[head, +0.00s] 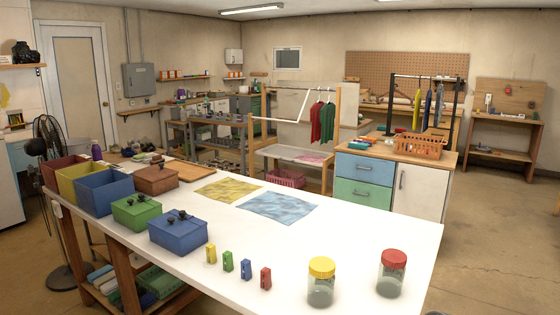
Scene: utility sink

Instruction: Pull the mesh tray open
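A flat pale grey tray (283,152) sits in a wooden drying rack (329,179) beyond the white table, near the middle of the head view. It may be the mesh tray, but any mesh is too small to make out. A pink cloth (309,159) lies on its right part. I cannot tell how far the tray is pulled out. Neither of my grippers is in view.
A white table (364,236) fills the foreground, with bins, lidded boxes, cloths, small coloured clips and two jars (321,284) on it. A pink basket (286,178) stands under the tray. A drawer cabinet (364,181) stands right of the rack. Floor at right is clear.

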